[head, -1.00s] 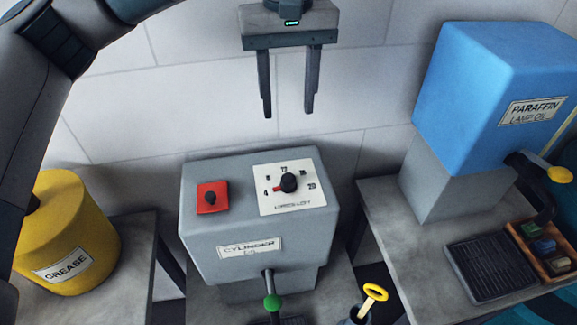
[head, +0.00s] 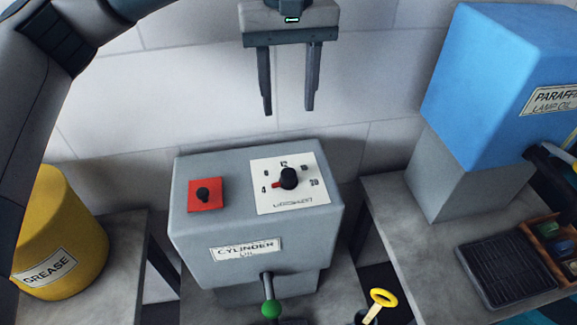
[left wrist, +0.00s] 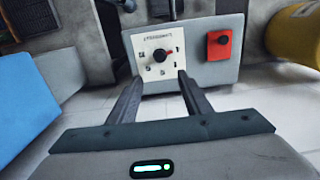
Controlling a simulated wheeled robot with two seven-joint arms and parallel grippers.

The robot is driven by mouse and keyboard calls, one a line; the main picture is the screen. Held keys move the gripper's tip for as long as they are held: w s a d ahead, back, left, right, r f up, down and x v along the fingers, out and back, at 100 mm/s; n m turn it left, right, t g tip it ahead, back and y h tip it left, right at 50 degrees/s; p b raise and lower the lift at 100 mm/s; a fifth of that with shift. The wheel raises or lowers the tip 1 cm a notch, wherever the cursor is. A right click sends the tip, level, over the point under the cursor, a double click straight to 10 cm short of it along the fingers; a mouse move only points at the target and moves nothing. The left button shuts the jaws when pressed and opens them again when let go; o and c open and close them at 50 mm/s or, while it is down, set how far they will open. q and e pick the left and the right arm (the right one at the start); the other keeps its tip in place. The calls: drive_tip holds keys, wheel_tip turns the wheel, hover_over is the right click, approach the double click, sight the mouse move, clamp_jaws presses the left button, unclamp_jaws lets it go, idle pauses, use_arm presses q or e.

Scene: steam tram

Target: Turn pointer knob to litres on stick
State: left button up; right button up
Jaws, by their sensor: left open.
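The black pointer knob (head: 288,178) sits on a white dial plate (head: 262,203) on top of the grey cylinder oil box. Its red pointer mark points left, at or near the 4; 12 and 20 also read on the dial. The knob also shows in the left wrist view (left wrist: 159,56), between and beyond the fingertips. My left gripper (head: 289,110) is open and empty, above the knob in the head picture and apart from it. A yellow ring-handled stick (head: 382,298) stands at the bottom edge; no marks on it show. My right gripper is not in view.
A red plate with a small black switch (head: 205,195) is left of the dial. A green-knobbed lever (head: 270,307) is on the box (head: 210,265) front. A yellow grease drum (head: 75,235) stands left. A blue paraffin tank (head: 480,90) and a dark grate (head: 500,272) are right.

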use_arm(q)
drive_tip(key=shift+f, duration=0.1)
drive_tip(key=p, duration=0.4)
approach(289, 172)
wheel_tip(289, 172, down, 9)
drive_tip(key=shift+r, duration=0.2)
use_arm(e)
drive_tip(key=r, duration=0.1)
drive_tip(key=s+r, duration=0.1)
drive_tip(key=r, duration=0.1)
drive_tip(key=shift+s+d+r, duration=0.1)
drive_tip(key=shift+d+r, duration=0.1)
use_arm(q)
drive_tip(key=c, duration=1.1)
